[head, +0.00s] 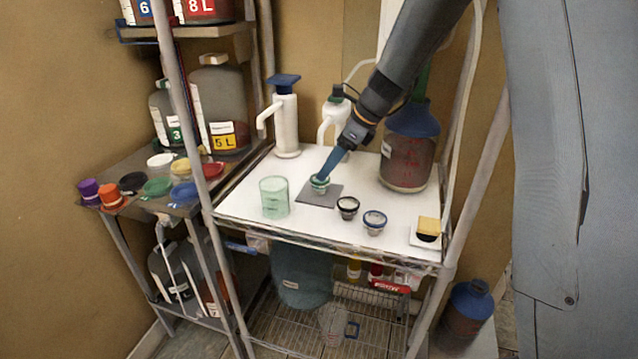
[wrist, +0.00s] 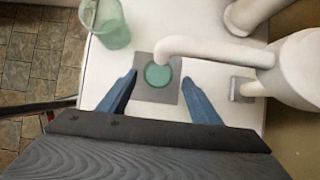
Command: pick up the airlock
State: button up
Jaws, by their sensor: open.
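A small clear piece with a green top, which looks like the airlock (head: 319,185), stands on a dark grey square mat (head: 331,201) on the white table. From above in the wrist view, its round green top (wrist: 157,75) lies on the grey mat (wrist: 150,94). My gripper (head: 324,174) points down at it from the upper right. In the wrist view, the two blue fingers of my gripper (wrist: 160,79) are spread apart, one on each side of the green top. Whether either finger touches it cannot be told.
A pale green cup (head: 274,198) stands left of the mat. A black-rimmed piece (head: 347,207) and a blue-rimmed piece (head: 374,222) stand to its right. White pump dispensers (head: 286,125) and a blue-topped jug (head: 407,150) stand behind. A white spout (wrist: 210,49) passes close by.

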aim_at(320, 185)
jog(key=shift+p+x, duration=1.1)
jog(key=shift+x, duration=2.15)
jog(key=shift+s+d+f, duration=0.15)
jog(key=shift+s, duration=0.1)
jog(key=c, duration=1.2)
